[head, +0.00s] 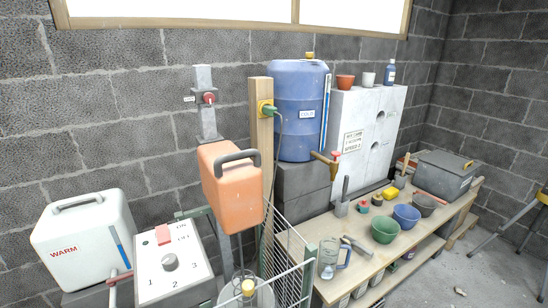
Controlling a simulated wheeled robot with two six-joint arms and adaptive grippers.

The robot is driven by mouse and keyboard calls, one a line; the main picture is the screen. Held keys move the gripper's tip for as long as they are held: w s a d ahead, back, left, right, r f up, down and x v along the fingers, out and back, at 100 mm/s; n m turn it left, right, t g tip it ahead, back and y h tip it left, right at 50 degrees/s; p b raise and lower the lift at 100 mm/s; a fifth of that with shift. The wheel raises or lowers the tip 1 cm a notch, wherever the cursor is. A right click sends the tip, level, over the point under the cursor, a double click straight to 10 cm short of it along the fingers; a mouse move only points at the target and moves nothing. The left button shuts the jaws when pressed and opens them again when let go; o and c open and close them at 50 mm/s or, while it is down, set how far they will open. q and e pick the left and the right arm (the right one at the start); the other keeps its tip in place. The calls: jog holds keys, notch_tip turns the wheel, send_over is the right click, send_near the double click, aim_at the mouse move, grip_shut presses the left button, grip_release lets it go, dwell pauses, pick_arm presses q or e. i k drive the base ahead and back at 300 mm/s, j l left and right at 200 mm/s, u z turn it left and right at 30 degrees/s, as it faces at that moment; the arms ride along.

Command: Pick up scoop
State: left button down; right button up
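No thing shows clearly as the scoop from here. A small grey piece with an upright dark handle (343,200) stands on the wooden workbench (303,229), near the blue barrel's tap; it may be the scoop, but it is too small to tell. A clear jug with a handle (328,259) stands at the bench's near left end. A small grey tool (357,248) lies just behind the jug. Neither of my grippers is in the head view.
Green (385,230) and blue (406,216) bowls stand along the bench, with a grey lidded crate (446,174) at its far end. A wire guard (294,255), orange canister (233,190), switch box (172,270) and white WARM container (84,242) fill the left.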

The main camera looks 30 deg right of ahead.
aim_at(351, 242)
jog(key=z, duration=1.65)
jog(key=u, duration=2.45)
jog(key=z, duration=2.45)
jog(key=i+l+u, duration=0.2)
jog(key=i+l, duration=0.3)
jog(key=l, duration=0.15)
